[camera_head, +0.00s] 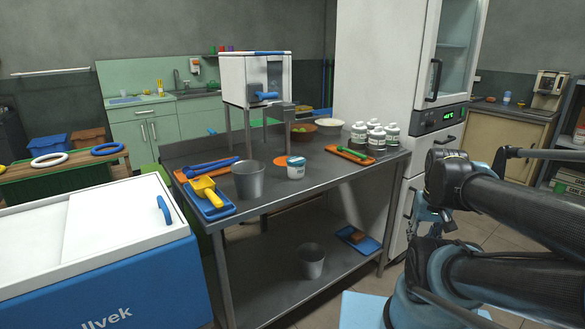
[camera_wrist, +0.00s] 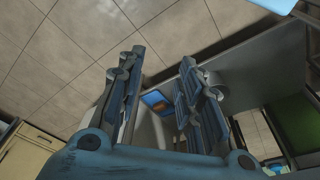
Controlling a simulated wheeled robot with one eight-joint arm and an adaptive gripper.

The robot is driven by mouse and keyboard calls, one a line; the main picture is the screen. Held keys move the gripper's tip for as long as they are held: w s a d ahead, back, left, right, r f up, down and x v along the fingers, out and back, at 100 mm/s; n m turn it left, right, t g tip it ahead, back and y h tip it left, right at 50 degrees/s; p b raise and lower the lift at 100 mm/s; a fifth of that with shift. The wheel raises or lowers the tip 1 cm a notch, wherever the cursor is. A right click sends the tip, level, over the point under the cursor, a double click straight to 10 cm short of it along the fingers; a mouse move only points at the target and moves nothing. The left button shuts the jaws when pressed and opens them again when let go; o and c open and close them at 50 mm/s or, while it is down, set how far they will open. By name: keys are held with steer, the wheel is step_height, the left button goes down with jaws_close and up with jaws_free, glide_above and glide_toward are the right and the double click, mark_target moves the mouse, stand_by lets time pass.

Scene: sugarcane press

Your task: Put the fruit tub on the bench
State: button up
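A small white tub with a blue label (camera_head: 296,168) stands upright on the steel bench (camera_head: 325,178). It may be the fruit tub, but I cannot read its label. A grey metal bucket (camera_head: 248,180) stands just left of it. My gripper (camera_wrist: 160,72) is open, with nothing between its fingers. It points down past the bench's edge, and a blue tray with an orange-brown item (camera_wrist: 158,102) shows beyond the fingers. In the head view my arm is at the right, clear of the bench top, and the fingertips cannot be made out.
The bench also holds a yellow scoop on a blue tray (camera_head: 208,199), white bottles (camera_head: 375,135), bowls (camera_head: 301,131) and a press (camera_head: 256,80). A second bucket (camera_head: 311,261) and the blue tray (camera_head: 358,239) are on the lower shelf. A blue-white cooler (camera_head: 100,255) stands left; a tall fridge (camera_head: 385,60) stands behind.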

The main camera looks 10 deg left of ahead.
steer(key=shift+d, duration=0.1)
steer(key=o, duration=0.4)
steer(key=shift+r, duration=0.1)
steer(key=o, duration=0.7)
steer(key=shift+a+r+n, duration=0.25)
steer(key=shift+r+n, duration=0.05)
steer(key=shift+r, duration=0.75)
step_height(320, 180, up, 24)
steer(key=n+g+y, duration=0.2)
steer(key=n, duration=1.6)
glide_above(297, 159)
steer(key=d, duration=0.2)
steer(key=f, duration=0.4)
steer(key=a+f, duration=0.1)
steer(key=f, duration=0.7)
steer(key=shift+w+a, duration=0.25)
steer(key=shift+a, duration=0.1)
steer(key=shift+s+a+f, duration=0.15)
steer(key=shift+s+f, duration=0.05)
steer(key=shift+f, duration=1.1)
steer(key=shift+s+a+f, duration=0.15)
steer(key=shift+f, duration=1.15)
